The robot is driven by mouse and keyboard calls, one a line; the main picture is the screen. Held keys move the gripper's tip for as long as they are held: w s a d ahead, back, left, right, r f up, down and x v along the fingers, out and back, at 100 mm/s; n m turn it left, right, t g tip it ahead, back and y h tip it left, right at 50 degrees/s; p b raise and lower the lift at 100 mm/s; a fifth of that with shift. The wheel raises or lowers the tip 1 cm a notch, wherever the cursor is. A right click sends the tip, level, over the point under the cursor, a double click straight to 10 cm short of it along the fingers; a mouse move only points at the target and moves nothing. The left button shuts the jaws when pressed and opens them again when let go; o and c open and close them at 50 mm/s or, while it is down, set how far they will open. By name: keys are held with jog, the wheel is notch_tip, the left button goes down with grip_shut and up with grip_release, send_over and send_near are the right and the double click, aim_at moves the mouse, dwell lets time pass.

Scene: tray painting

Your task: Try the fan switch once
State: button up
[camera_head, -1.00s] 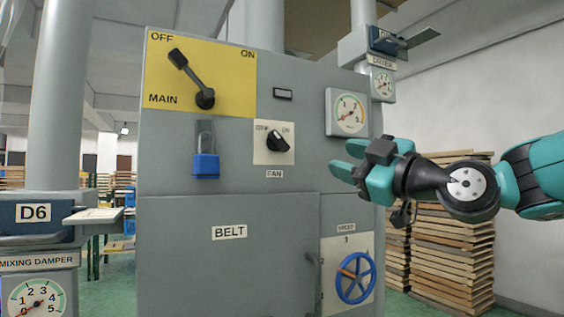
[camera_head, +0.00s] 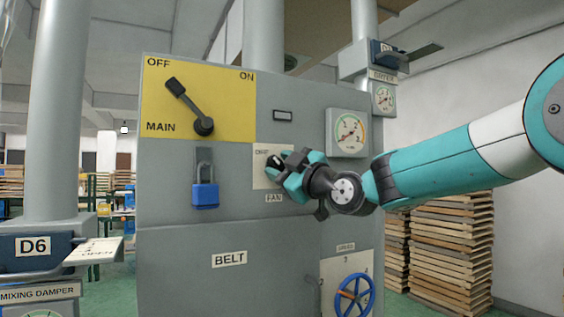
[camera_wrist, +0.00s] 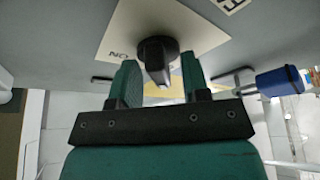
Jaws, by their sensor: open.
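The fan switch is a black rotary knob (camera_wrist: 157,55) on a cream plate (camera_wrist: 190,30) on the grey cabinet front. In the wrist view the knob lies between the two fingers of my gripper (camera_wrist: 160,80), which are open with a gap on each side of it. In the head view my gripper (camera_head: 283,175) is at the fan plate (camera_head: 262,155) and hides most of the knob and the plate's right side. The FAN label (camera_head: 273,198) shows just below.
The MAIN lever (camera_head: 190,105) on the yellow panel points toward OFF. A blue padlock (camera_head: 205,193) hangs below it. A gauge (camera_head: 348,132) is to the right, and a blue handwheel (camera_head: 354,296) is lower right. A stack of boards (camera_head: 450,245) stands at the right.

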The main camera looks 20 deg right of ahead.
grip_shut()
jog(key=shift+f+m+b, duration=0.1)
jog(key=shift+m+b, duration=0.35)
jog(key=shift+m, duration=0.05)
jog(key=m+t+h+b, duration=0.1)
jog(key=m, duration=0.1)
jog(key=shift+a+f+m+b, duration=0.1)
jog(key=shift+m+b, duration=0.25)
jog(key=shift+m, duration=0.05)
jog(key=m+t+h+b, duration=0.1)
jog(key=m+h+b, duration=0.1)
jog(key=m, duration=0.2)
jog(key=m+t+h+b, duration=0.1)
jog(key=m+h+b, duration=0.1)
jog(key=m, duration=0.3)
jog(key=shift+a, duration=0.1)
jog(key=m+h+b, duration=0.2)
jog(key=m, duration=0.1)
jog(key=m+h+b, duration=0.1)
jog(key=m+b, duration=0.1)
jog(key=m, duration=0.1)
jog(key=shift+m+h, duration=0.4)
jog(key=m+h+b, duration=0.1)
jog(key=m, duration=0.1)
jog(key=m+h+b, duration=0.1)
jog(key=m, duration=0.2)
jog(key=shift+m+g+h, duration=0.3)
jog(key=shift+m, duration=0.3)
